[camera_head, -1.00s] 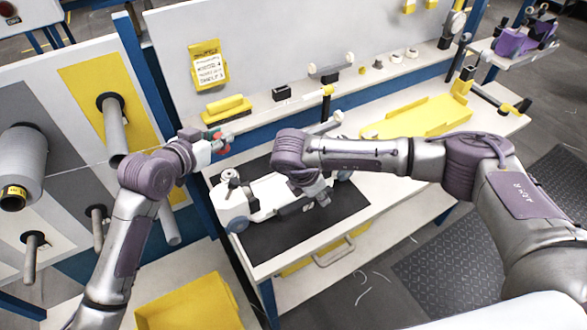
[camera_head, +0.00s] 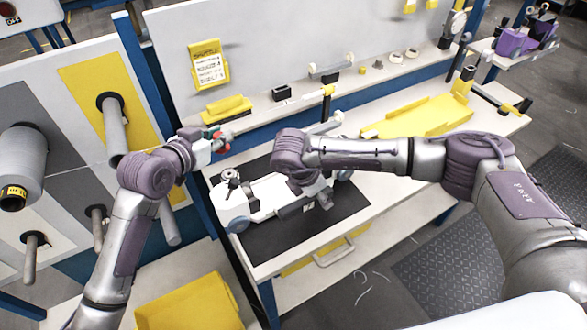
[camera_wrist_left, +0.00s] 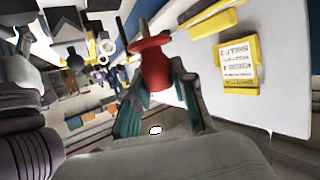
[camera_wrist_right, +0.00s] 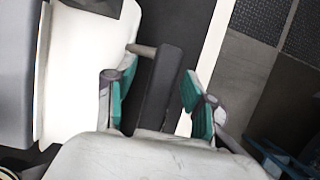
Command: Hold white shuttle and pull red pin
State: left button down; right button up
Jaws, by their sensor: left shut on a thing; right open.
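The white shuttle (camera_head: 268,192) lies on a dark mat (camera_head: 335,207) on the workbench. Part of it is hidden under my right wrist in the head view. It also shows as a white body in the right wrist view (camera_wrist_right: 88,70). My right gripper (camera_wrist_right: 155,102) is open, with its fingers on either side of a dark bar (camera_wrist_right: 160,85) beside the white body. A gap shows at the right finger. My left gripper (camera_head: 220,142) is shut on the red pin (camera_wrist_left: 153,68), which is held up clear of the shuttle, left of the bench's back.
A yellow sign (camera_head: 209,68) hangs on the back panel above a yellow block (camera_head: 227,108). A yellow tray (camera_head: 425,118) lies on the bench's right part. Spools on a rack stand left of my left arm. A yellow bin (camera_head: 190,305) is below.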

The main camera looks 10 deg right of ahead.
jog(key=v, duration=1.2)
